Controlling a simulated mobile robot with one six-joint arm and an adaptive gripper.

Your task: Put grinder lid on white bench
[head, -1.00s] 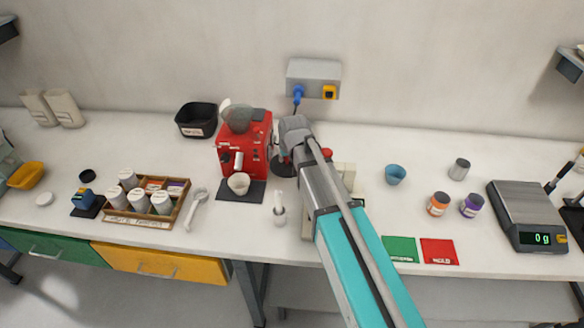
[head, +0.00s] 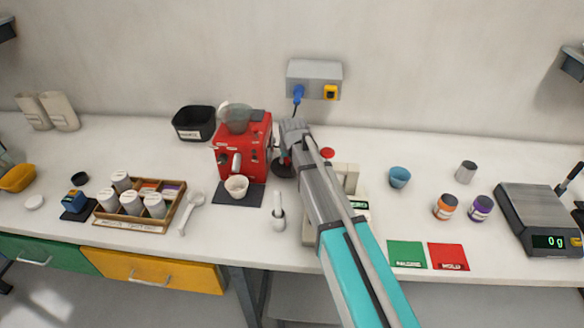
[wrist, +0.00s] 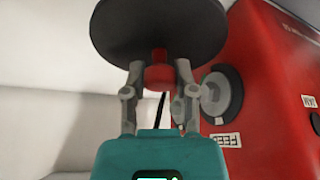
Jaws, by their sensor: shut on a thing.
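The grinder lid (wrist: 160,28) is a dark round disc with a red knob. In the wrist view, my gripper (wrist: 158,72) is shut on the knob, with the disc beyond the fingertips. In the head view, a dark edge of the lid (head: 281,169) shows just right of the red grinder (head: 228,160), and my arm hides most of my gripper. The grinder's clear hopper (head: 235,118) shows on top. The white bench (head: 330,240) runs along the wall under everything. I cannot tell whether the lid touches the bench.
A red card (head: 448,257), a green card (head: 407,254) and a blue cup (head: 399,177) are right of my arm. A wooden rack (head: 140,205) stands left.

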